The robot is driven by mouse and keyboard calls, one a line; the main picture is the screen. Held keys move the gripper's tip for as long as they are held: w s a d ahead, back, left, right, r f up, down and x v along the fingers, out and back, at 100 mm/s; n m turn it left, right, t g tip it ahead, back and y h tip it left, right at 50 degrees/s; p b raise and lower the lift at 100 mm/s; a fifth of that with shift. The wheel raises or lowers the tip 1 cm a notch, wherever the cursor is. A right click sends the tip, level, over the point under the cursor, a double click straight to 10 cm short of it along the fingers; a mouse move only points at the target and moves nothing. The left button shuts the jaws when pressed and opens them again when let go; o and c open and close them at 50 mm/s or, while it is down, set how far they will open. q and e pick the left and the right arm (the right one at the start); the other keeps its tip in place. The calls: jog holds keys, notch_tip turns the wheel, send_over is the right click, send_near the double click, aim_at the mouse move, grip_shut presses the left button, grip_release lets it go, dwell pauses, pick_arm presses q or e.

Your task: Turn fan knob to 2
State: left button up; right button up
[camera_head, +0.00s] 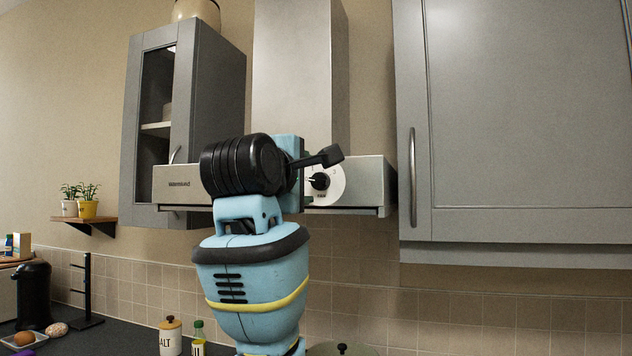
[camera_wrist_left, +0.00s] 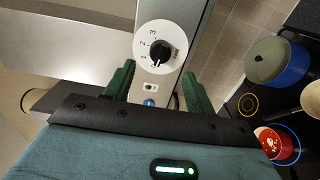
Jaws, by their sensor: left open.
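The fan knob (camera_head: 320,181) is black on a white round dial at the front of the range hood (camera_head: 365,180). In the left wrist view the knob (camera_wrist_left: 160,51) sits on the dial (camera_wrist_left: 143,34), which bears the marks 1, 2 and 3. My left gripper (camera_wrist_left: 157,80) is open, with its two green fingers apart and nothing between them. The knob lies just beyond the fingertips, roughly centred between them; I cannot tell the exact gap. In the head view my left arm hides part of the hood, and the fingers (camera_head: 305,165) are mostly hidden.
Grey wall cabinets stand left (camera_head: 215,90) and right (camera_head: 520,120) of the hood. Below, a blue pot (camera_wrist_left: 289,60) and a red pot (camera_wrist_left: 280,143) show in the left wrist view. A salt jar (camera_head: 170,336) and a green bottle (camera_head: 199,335) stand on the counter.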

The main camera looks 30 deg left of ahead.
aim_at(317, 180)
pick_arm(q)
jog(key=shift+x, duration=3.4)
jog(key=c, duration=1)
